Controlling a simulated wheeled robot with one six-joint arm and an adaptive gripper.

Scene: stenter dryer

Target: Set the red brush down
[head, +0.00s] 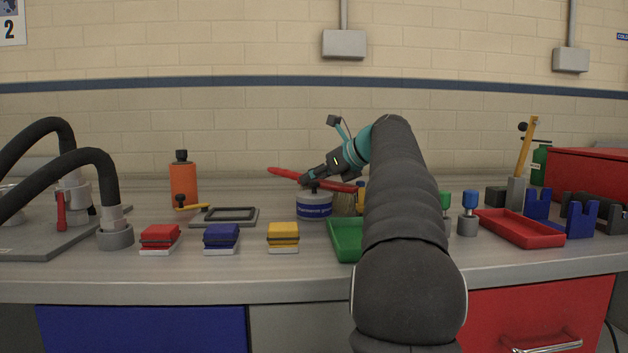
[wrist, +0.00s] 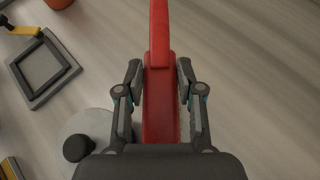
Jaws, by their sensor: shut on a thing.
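The red brush (wrist: 159,60) has a long red handle and runs up the middle of the wrist view. My gripper (wrist: 159,78) is shut on it, with a finger on each side. In the head view the red brush (head: 285,173) is held roughly level above the bench, its handle reaching left past my gripper (head: 306,182). Pale bristles (head: 344,203) hang below its right part. The bristles' lower end is partly hidden, and I cannot tell whether they touch the bench.
A white-and-blue jar (head: 314,206) stands just below my gripper. A grey square frame (head: 225,216) and an orange bottle (head: 183,182) are to the left. A green tray (head: 343,240) lies in front, partly behind my arm. Bare bench shows behind the brush.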

